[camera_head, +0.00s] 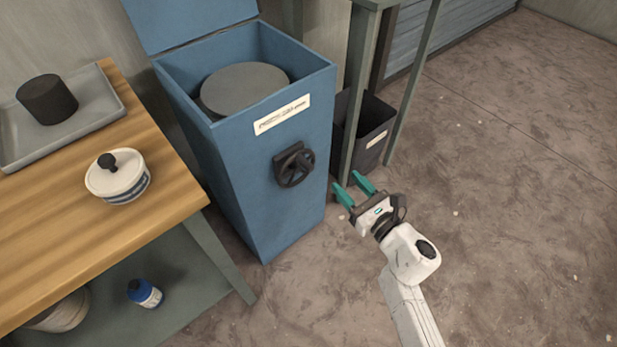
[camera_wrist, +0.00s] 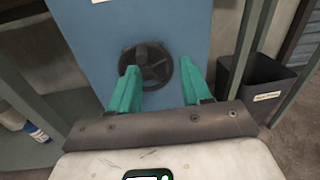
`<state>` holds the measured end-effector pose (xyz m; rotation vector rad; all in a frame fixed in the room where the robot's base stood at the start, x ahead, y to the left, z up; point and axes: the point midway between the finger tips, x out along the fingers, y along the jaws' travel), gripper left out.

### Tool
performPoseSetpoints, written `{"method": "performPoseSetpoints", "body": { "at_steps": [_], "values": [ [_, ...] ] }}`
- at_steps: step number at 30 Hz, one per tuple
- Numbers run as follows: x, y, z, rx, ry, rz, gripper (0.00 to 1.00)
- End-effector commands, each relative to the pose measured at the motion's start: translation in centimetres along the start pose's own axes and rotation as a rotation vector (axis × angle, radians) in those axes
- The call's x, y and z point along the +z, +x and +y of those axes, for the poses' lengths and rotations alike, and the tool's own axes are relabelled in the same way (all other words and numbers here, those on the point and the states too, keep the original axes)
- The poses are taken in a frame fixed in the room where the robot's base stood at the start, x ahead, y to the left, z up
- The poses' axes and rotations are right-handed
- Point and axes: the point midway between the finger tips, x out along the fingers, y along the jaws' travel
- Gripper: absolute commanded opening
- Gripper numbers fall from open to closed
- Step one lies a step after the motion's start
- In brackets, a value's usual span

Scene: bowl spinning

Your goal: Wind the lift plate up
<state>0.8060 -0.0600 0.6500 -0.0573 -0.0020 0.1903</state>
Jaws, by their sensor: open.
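The lift plate (camera_head: 245,89) is a grey disc inside the open top of a blue cabinet (camera_head: 262,180), a little below its rim. A black handwheel (camera_head: 294,166) with a knob is on the cabinet's front face. In the wrist view the handwheel (camera_wrist: 146,67) shows ahead, between and beyond the teal fingers, its knob near the upper middle. My gripper (camera_head: 353,186) is open and empty, to the right of and below the handwheel in the head view, apart from it. It also shows in the wrist view (camera_wrist: 160,90).
A wooden bench (camera_head: 160,205) on the left holds a grey tray (camera_head: 70,130) with a dark cylinder (camera_head: 47,99) and a white lidded pot (camera_head: 119,178). A blue-and-white bottle (camera_head: 145,293) is on the lower shelf. A dark bin (camera_head: 373,137) stands right of the cabinet, behind table legs. The right floor is clear.

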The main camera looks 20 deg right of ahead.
Motion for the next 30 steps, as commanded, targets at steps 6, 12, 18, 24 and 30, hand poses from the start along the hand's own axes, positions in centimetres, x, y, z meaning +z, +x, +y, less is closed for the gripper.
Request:
{"method": "performPoseSetpoints", "body": {
  "at_steps": [6, 12, 18, 24, 30],
  "values": [
    [-2.2, 0.5, 2.5, 0.119, -0.165, -0.019, 0.48],
    [-2.1, 2.6, 2.8, 0.126, -0.171, -0.023, 0.48],
    [-2.0, 6.3, 3.3, 0.125, -0.171, -0.022, 0.48],
    [-2.1, 9.3, 3.6, 0.124, -0.169, -0.022, 0.48],
    [-2.0, 10.8, 3.9, 0.123, -0.167, -0.021, 0.48]
  ]
}}
